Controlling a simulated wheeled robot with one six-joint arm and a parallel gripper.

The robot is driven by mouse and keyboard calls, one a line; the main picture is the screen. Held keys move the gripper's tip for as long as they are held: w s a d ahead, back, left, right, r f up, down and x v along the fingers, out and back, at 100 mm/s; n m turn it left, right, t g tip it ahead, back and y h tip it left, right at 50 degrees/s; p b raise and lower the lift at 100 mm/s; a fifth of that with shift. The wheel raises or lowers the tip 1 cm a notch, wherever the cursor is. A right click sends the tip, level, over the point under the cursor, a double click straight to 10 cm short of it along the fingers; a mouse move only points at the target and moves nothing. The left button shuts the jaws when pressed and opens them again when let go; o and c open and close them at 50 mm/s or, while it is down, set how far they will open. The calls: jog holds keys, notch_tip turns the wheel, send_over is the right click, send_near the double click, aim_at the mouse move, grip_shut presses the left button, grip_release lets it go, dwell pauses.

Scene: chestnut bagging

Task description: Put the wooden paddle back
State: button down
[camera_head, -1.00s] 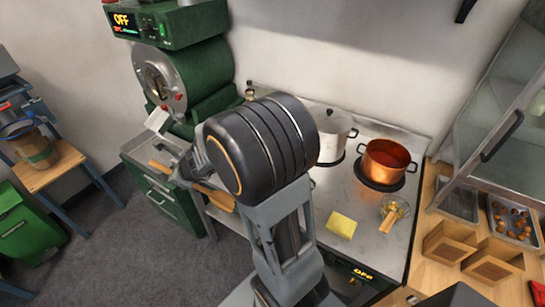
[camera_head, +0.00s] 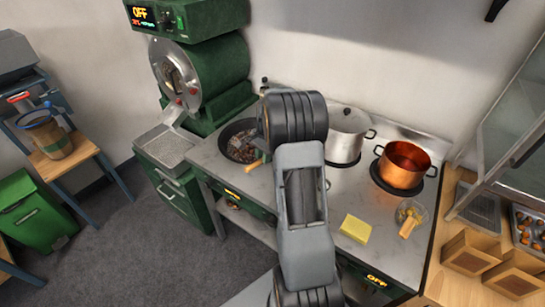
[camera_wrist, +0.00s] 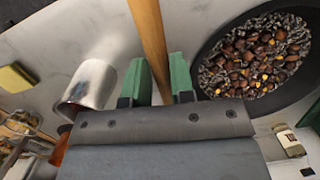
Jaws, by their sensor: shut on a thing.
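The wooden paddle shows in the wrist view as a long, light-brown shaft (camera_wrist: 149,38) running up between the two green fingers of my gripper (camera_wrist: 158,74). The gripper is shut on this shaft. In the head view my arm hides most of the gripper. A short piece of wood (camera_head: 253,166) shows beside the green fingers, in front of the dark pan (camera_head: 227,136), and looks like part of the paddle. The paddle's ends are hidden or out of frame. In the wrist view the pan (camera_wrist: 210,74) holds chestnuts and lies right of the shaft.
A steel pot (camera_head: 345,139) and a copper pot (camera_head: 402,165) stand right of my arm. A green roasting machine (camera_head: 215,68) stands behind left. A small jar (camera_wrist: 289,141) is by the pan.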

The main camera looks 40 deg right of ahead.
jog(key=shift+n+h, duration=0.3)
jog(key=shift+s+d+f+b, duration=0.2)
jog(key=shift+d+f+b, duration=0.3)
jog(key=shift+f+b, duration=0.7)
jog(key=shift+s+d+f+b, duration=0.2)
jog(key=shift+d+f+b, duration=0.35)
jog(key=shift+f, duration=1.05)
jog(key=shift+s+d+f+b, duration=0.2)
jog(key=shift+d+f+b, duration=0.2)
jog(key=shift+f+b, duration=0.85)
jog(key=shift+f, duration=0.3)
jog(key=c, duration=0.9)
grip_release()
jog(key=shift+r, duration=0.1)
